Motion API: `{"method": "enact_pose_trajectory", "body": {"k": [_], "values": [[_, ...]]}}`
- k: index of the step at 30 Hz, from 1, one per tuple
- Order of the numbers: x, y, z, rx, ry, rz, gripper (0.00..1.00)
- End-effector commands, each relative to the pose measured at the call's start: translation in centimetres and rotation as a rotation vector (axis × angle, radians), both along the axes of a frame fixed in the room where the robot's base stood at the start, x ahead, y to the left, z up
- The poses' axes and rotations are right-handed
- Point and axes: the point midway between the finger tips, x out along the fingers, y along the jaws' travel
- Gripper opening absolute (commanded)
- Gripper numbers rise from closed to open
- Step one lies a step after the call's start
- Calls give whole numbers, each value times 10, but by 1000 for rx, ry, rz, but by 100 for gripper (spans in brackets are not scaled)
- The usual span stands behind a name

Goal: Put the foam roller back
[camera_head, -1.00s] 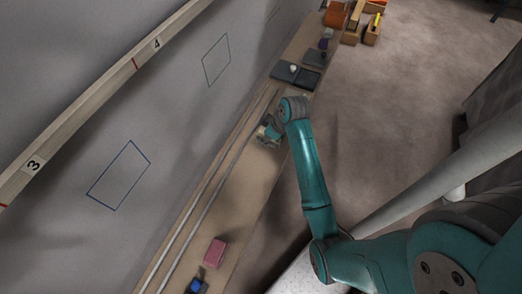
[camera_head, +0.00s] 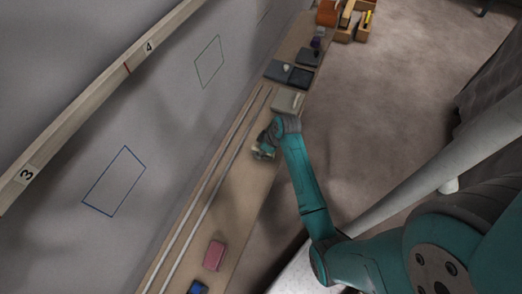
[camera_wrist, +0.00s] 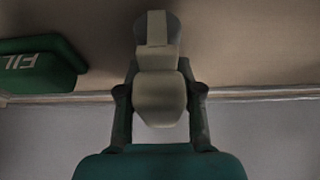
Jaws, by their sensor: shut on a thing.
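My gripper (camera_wrist: 160,98) is shut on a pale cream piece with a rounded body (camera_wrist: 160,97) and a narrower light and grey end, which I take to be the foam roller. In the head view my gripper (camera_head: 264,149) is low over the long wooden shelf, right of two pale rails. The roller itself is too small and covered to make out there. I cannot tell whether it touches the shelf.
A green block lettered "FIL" (camera_wrist: 38,66) lies left in the wrist view. A beige block (camera_head: 287,101), dark trays (camera_head: 300,78) and an orange item (camera_head: 328,13) stand farther up the shelf. A pink block (camera_head: 214,255) is nearer. Shelf between is clear.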

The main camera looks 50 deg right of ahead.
Motion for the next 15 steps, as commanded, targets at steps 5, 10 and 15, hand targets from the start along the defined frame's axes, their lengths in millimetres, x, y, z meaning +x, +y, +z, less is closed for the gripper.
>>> {"method": "enact_pose_trajectory", "body": {"k": [5,10,15], "values": [[0,0,0,0,1,0,42],[0,0,0,0,1,0,60],[0,0,0,0,1,0,60]]}}
